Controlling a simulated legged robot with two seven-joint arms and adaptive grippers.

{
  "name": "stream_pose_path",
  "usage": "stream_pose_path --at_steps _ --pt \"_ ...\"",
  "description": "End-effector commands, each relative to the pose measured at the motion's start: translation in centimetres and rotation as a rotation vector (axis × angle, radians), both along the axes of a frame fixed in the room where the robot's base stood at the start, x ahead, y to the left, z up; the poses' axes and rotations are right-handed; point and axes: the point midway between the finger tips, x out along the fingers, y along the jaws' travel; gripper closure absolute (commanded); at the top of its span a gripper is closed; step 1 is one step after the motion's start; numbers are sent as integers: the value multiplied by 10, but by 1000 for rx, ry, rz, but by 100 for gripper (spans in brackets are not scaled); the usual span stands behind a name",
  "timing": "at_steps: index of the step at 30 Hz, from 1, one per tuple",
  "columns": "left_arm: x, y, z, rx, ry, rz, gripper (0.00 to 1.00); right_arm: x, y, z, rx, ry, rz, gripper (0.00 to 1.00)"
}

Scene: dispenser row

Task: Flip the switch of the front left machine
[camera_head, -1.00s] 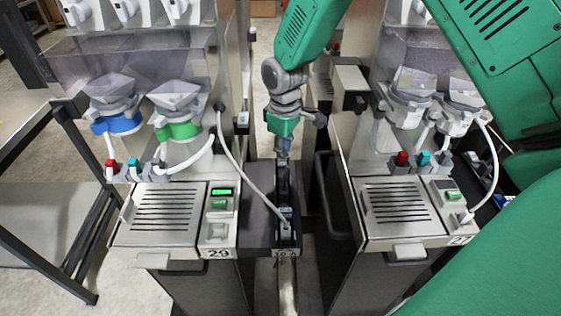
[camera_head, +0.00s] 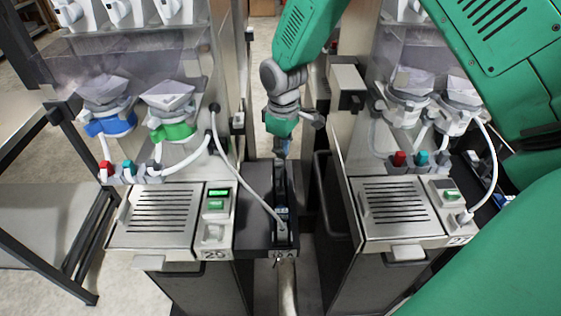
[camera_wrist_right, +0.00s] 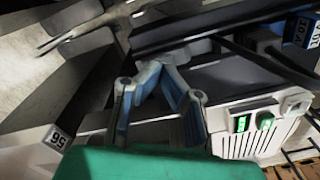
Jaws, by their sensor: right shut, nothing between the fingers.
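The front left machine (camera_head: 160,212) is a grey metal dispenser with a slotted drip tray. On its panel are a lit green display (camera_head: 218,192) and a green switch (camera_head: 215,205) just below it. A display (camera_wrist_right: 242,123) and a green switch (camera_wrist_right: 264,120) beside a slotted tray also show in the right wrist view; I cannot tell which machine they belong to. My right gripper (camera_head: 281,152) hangs in the gap to the right of the left machine, above a black unit. In the wrist view its blue-grey fingers (camera_wrist_right: 160,64) are shut and empty, apart from the switch. My left gripper is out of view.
A second dispenser (camera_head: 395,212) stands at the right, with a similar panel. A dark-framed table (camera_head: 72,215) stands at the far left.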

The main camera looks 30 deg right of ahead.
Motion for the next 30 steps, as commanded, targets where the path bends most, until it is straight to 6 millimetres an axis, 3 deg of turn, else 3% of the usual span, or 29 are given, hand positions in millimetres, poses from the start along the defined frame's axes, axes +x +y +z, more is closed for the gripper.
stream_pose_path --at_steps 8,30 --pt "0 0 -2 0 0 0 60 0 7 -3 -6 0 2 100" --pt "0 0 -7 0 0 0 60 0 3 -15 -2 0 2 100"
